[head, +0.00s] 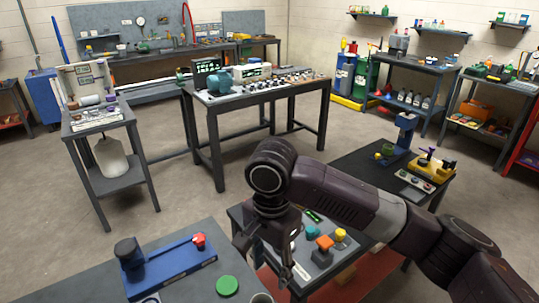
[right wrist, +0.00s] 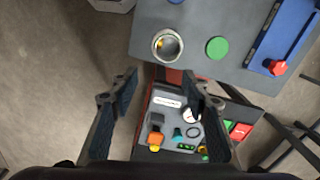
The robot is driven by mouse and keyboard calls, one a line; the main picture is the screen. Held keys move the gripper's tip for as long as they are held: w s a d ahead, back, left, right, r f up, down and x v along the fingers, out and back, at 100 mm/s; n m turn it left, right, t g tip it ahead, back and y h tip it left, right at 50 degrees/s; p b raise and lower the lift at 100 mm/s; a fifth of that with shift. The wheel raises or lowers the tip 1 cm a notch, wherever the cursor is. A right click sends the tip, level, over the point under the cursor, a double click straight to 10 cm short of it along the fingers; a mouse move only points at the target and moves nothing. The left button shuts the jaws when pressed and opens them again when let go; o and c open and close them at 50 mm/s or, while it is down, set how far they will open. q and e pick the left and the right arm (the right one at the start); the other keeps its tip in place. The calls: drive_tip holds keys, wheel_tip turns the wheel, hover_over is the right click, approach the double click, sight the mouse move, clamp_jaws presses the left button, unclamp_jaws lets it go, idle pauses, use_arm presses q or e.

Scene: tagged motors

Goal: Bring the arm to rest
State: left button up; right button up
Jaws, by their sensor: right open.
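My right arm comes in from the right of the head view, bent at a dark elbow joint. Its right gripper (head: 268,262) points down near the right edge of the near bench (head: 80,285), partly hidden behind its own wrist. In the right wrist view the two fingers of the right gripper (right wrist: 160,84) stand wide apart with nothing between them. Beyond them, lower down, is a grey panel (right wrist: 168,100) with orange, teal and yellow parts. My left gripper is not in view.
The near bench carries a blue fixture (head: 165,268) with a red knob (head: 198,240), a green disc (head: 228,285) and a round metal cup (right wrist: 167,45). Open floor (head: 160,215) lies beyond the near bench.

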drive_tip(key=s+a+f+n+t+y, duration=0.1)
drive_tip(key=s+a+f+n+y, duration=0.35)
drive_tip(key=s+f+n, duration=0.4)
drive_tip(key=s+d+f+n+t+h, duration=0.1)
drive_tip(key=s+d+f, duration=0.3)
drive_tip(key=d, duration=0.4)
drive_tip(key=s+d+f+t+h, duration=0.1)
drive_tip(key=s+d+f+h, duration=0.2)
drive_tip(key=d, duration=0.6)
drive_tip(key=s+d+f+n+t, duration=0.1)
drive_tip(key=s+d+f, duration=0.3)
drive_tip(key=d, duration=0.4)
wheel_tip(320, 180, down, 28)
drive_tip(key=s+g, duration=0.2)
drive_tip(key=s, duration=0.1)
drive_tip(key=s+d+f+g, duration=0.1)
drive_tip(key=s+d+f, duration=0.2)
drive_tip(key=s+f, duration=1.2)
drive_tip(key=shift+s+d+f, duration=0.15)
drive_tip(key=shift+s+f, duration=0.05)
drive_tip(key=shift+s, duration=0.4)
